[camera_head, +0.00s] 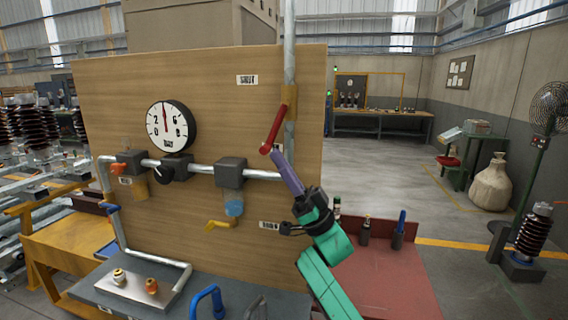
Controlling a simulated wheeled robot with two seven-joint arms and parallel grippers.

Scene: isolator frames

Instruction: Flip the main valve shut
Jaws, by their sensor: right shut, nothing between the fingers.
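A wooden board (215,110) stands upright in front of me with pipes on it. The lever slants down and left from the valve. A label that appears to read SHUT (247,80) is above and left of it. My right gripper (276,153) is shut and empty, its purple fingertips at the lever's lower end; I cannot tell whether they touch. The right arm comes from below. My left gripper is out of view.
A round gauge (172,126) and a horizontal pipe (203,168) with valve blocks are left of the lever. A yellow handle (221,224) hangs lower. A red bench top (375,270) carrying small bottles is right of my arm. Open floor lies beyond.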

